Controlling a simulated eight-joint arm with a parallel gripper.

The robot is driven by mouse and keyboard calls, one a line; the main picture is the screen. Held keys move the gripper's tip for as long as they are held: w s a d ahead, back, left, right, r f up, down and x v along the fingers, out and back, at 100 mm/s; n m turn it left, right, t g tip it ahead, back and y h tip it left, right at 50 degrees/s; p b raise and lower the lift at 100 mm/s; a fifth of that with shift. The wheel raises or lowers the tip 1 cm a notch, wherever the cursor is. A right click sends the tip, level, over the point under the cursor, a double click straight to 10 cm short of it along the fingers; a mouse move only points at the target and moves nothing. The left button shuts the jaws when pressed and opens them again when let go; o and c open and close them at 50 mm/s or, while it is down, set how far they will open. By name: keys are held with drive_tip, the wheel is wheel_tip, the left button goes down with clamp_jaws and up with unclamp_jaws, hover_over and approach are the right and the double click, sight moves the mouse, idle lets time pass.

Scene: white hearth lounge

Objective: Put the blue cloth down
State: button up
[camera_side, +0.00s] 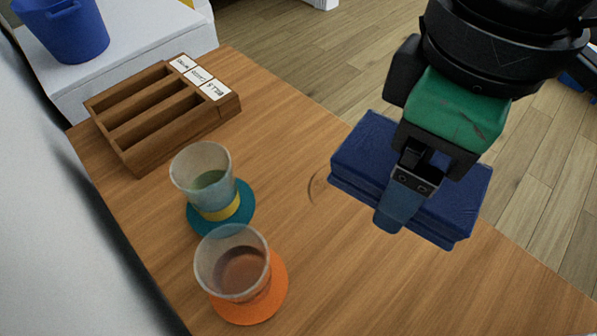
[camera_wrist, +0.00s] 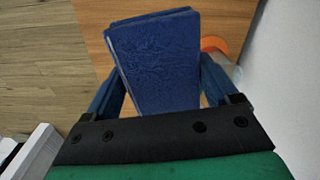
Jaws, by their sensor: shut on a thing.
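The blue cloth (camera_side: 362,150) is a folded, dark blue, layered block. It also shows in the wrist view (camera_wrist: 155,60), between the two fingers. My gripper (camera_side: 392,215) is shut on the cloth, with one finger across its near side in the side view. The cloth is over the right part of the wooden table (camera_side: 300,120), near the edge. I cannot tell whether its underside touches the wood. The far finger is hidden behind the cloth in the side view.
A cup on a teal coaster (camera_side: 247,205) and a cup with brown liquid (camera_side: 235,262) on an orange coaster (camera_side: 270,305) stand to the left. A wooden slotted tray (camera_side: 130,160) with labels lies behind them. A blue bucket (camera_side: 75,35) stands on a white surface. Bare wood separates cups and cloth.

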drive_tip(key=n, duration=0.2)
hover_over(339, 317)
drive_tip(key=shift+n, duration=0.3)
wheel_tip(339, 317, down, 20)
drive_tip(key=shift+r, duration=0.15)
drive_tip(key=o, duration=1)
drive_tip(key=shift+o, duration=0.2)
